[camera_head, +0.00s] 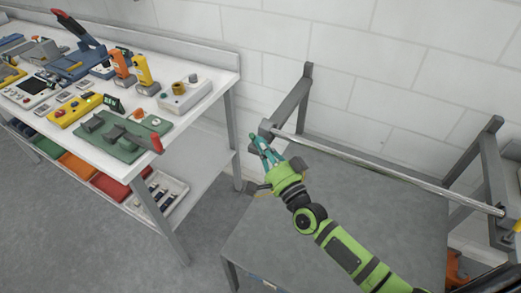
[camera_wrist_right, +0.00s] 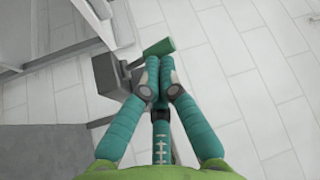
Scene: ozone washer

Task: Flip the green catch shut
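The green catch (camera_wrist_right: 158,47) shows in the right wrist view as a short green bar beside a grey block (camera_wrist_right: 106,76), just past my fingertips. In the head view my right gripper (camera_head: 262,147) reaches the left end of a metal rod, at the grey end block (camera_head: 266,129), and hides most of the catch there. In the wrist view the two teal fingers of my right gripper (camera_wrist_right: 160,68) lie close together with nothing seen between them. The tips overlap the catch's lower edge in the picture; I cannot tell whether they touch it. My left gripper is not in view.
The metal rod (camera_head: 385,172) runs between two grey frames over a grey table (camera_head: 300,222). A white bench (camera_head: 205,112) on the left holds several devices, including a green fixture with a red handle (camera_head: 125,140). Grey floor lies between bench and table.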

